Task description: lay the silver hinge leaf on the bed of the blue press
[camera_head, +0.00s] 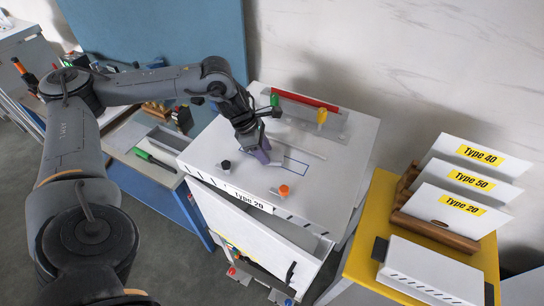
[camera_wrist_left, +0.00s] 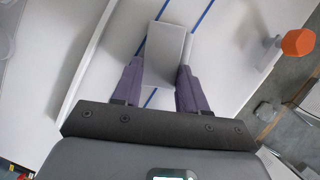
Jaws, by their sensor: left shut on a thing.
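My left gripper (camera_head: 262,154) is over the white top of the Type 20 cabinet (camera_head: 330,185). In the left wrist view its two purple fingers (camera_wrist_left: 159,85) are shut on a flat silver-grey plate, the hinge leaf (camera_wrist_left: 166,48), which sticks out beyond the fingertips. Blue lines of an outline (camera_head: 297,166) are on the white surface by the gripper, and they show under the leaf in the wrist view. I cannot tell whether the leaf touches the surface. No clearly blue press body shows; the surface here is white. My right gripper is not in view.
An orange knob (camera_head: 284,190) and a black knob (camera_head: 226,165) stand near the cabinet's front edge. A red bar (camera_head: 305,100) and a yellow-topped post (camera_head: 322,117) are at the back. A yellow table (camera_head: 382,198) with Type cards stands right.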

